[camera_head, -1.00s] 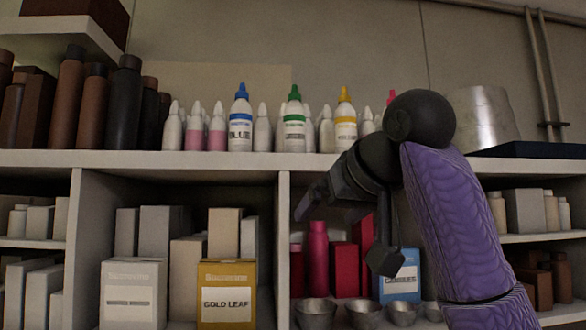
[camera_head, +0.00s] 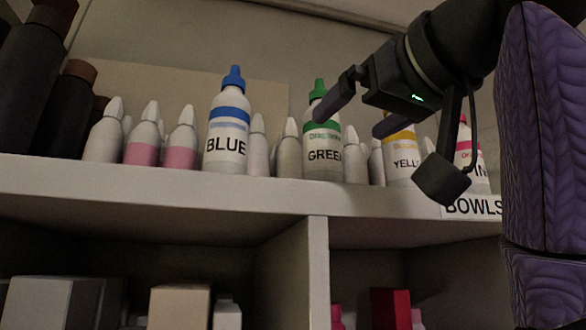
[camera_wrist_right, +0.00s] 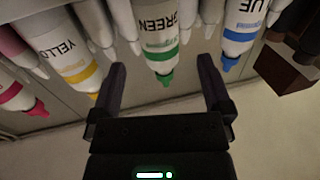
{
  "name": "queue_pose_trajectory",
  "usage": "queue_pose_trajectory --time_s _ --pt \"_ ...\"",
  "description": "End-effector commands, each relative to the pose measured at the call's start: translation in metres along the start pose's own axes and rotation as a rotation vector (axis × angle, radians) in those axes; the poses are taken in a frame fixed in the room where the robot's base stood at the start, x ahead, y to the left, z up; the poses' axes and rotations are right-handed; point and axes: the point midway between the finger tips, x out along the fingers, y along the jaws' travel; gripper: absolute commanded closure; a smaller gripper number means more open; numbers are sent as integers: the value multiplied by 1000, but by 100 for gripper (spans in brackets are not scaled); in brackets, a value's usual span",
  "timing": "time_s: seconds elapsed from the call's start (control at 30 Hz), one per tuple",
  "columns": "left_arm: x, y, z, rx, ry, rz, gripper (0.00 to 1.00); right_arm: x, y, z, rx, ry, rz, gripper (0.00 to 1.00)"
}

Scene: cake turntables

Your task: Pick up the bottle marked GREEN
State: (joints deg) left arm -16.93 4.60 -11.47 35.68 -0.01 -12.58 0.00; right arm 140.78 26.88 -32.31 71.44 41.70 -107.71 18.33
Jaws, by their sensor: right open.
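The bottle marked GREEN (camera_head: 322,150) is white with a green cap and green band, and stands upright on the upper shelf. My right gripper (camera_head: 350,118) is open, with one finger in front of the bottle's upper part in the head view. In the right wrist view the GREEN bottle (camera_wrist_right: 160,38) appears upside down, its green tip lying between the spread fingers of my right gripper (camera_wrist_right: 162,75). Nothing is held. Whether a finger touches the bottle cannot be told. My left gripper is not in view.
The BLUE bottle (camera_head: 228,130) stands to the left, and the YELLOW bottle (camera_head: 400,155) to the right, partly covered by my gripper. A pink-banded bottle (camera_head: 470,155) is farther right. Small white bottles (camera_head: 289,150) crowd beside GREEN. The shelf's front edge (camera_head: 200,183) runs below.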

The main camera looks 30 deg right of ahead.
Motion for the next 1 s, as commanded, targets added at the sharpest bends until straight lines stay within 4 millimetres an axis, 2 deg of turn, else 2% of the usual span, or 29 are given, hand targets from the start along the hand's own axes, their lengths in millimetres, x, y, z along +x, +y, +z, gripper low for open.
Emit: queue_pose_trajectory --time_s 0.3,0.4,0.5,0.77,1.0 --pt "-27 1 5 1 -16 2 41 54 1 -4 -1 -3 1 0" --pt "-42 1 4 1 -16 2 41 76 3 -5 -1 -5 2 0" --pt "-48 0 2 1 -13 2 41 92 3 -3 0 -4 1 0" --pt "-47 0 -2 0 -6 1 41 98 2 1 1 -1 0 0" --pt "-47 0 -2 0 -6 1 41 98 2 1 1 -1 0 49"
